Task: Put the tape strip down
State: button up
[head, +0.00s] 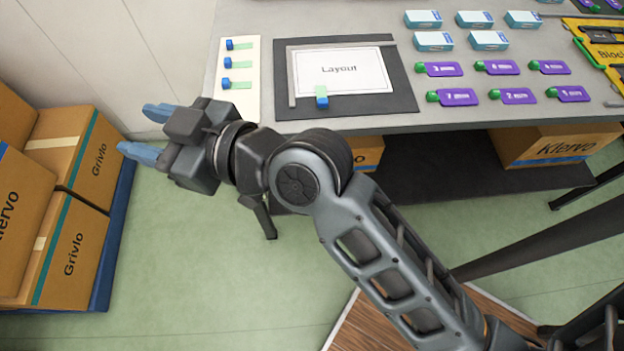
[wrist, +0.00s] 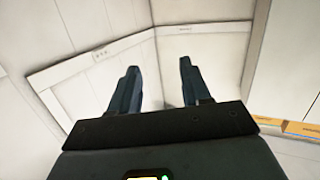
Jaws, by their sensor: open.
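Several more strips of the same kind, such as the top one (head: 240,44), lie on a pale card (head: 253,85) at the table's left end. My gripper (head: 140,128) is off the table's left edge, above the floor, pointing left. In the wrist view its two fingers (wrist: 157,90) are apart with nothing between them.
The grey table (head: 460,118) holds purple tags (head: 445,69), light blue boxes (head: 434,41) and a yellow tray (head: 590,45). Grey bars lie along the sheet's left and top edges. Stacked cardboard cartons (head: 75,165) stand at left near my gripper. Green floor below is clear.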

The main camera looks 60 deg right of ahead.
jog(key=s+d+f+m+g+h, duration=0.15)
jog(key=s+f, duration=0.25)
jog(key=s, duration=0.5)
jog(key=s+d+f+m+h, duration=0.3)
jog(key=s+f, duration=0.1)
jog(key=s, duration=0.5)
jog(key=s+d+r, duration=0.1)
jog(key=s+d, duration=0.1)
jog(key=s, duration=0.4)
jog(key=s+d+r+n, duration=0.1)
jog(key=s+d, duration=0.2)
jog(key=s, duration=0.3)
jog(key=shift+s+d+r, duration=0.2)
jog(key=shift+r, duration=0.05)
jog(key=shift+y, duration=0.25)
jog(key=shift+c, duration=0.4)
